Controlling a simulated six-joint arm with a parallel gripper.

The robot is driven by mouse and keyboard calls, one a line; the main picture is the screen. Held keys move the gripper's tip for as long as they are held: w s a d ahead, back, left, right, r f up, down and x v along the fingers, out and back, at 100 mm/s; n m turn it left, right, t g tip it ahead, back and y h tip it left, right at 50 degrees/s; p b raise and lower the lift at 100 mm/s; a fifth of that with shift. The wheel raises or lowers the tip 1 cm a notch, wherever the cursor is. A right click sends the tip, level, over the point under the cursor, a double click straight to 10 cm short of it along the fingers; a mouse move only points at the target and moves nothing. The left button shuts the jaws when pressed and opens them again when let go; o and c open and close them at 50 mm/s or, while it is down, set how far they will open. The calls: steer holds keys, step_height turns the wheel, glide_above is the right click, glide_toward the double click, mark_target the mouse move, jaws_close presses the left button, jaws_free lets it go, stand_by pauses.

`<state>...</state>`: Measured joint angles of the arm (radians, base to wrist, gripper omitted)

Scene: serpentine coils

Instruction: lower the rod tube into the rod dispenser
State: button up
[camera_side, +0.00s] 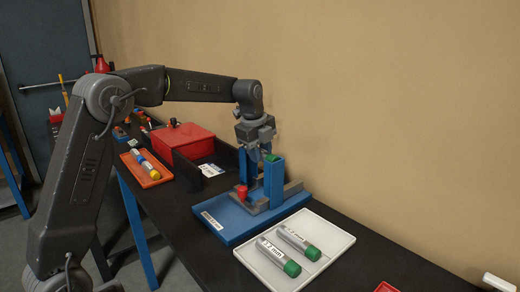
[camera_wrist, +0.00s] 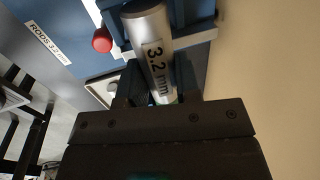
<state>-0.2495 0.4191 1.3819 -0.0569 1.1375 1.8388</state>
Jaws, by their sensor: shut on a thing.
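The blue rod dispenser (camera_side: 274,185) stands upright on a blue base plate (camera_side: 222,222), with a red knob (camera_side: 242,191) at its front. My gripper (camera_side: 262,158) is at the dispenser's top, shut on the rod tube. In the wrist view the rod tube (camera_wrist: 150,40) is a silver cylinder marked "3.2 mm", between the fingers of my gripper (camera_wrist: 157,85). A bit of green (camera_side: 271,157) shows by the jaws in the side view. How deep the tube sits is hidden.
A white tray (camera_side: 335,238) in front holds two silver tubes with green caps (camera_side: 292,268). A red box (camera_side: 183,143), a black bin (camera_side: 210,180) and an orange tray (camera_side: 152,181) lie to the left. The tan wall (camera_side: 400,120) is close behind.

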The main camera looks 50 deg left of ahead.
steer(key=shift+f, duration=0.15)
steer(key=o, duration=1)
steer(key=shift+o, duration=0.2)
steer(key=v, duration=1.3)
steer(key=s+d+n+t, duration=0.2)
steer(key=s+d+n, duration=0.6)
steer(key=s, duration=0.5)
steer(key=s+d+f+n+t, duration=0.1)
steer(key=s+d+f+n, duration=0.3)
steer(key=s+f+n, duration=0.6)
steer(key=s+f, duration=0.2)
steer(key=s, duration=0.2)
steer(key=shift+s, duration=0.4)
steer(key=shift+f, duration=0.1)
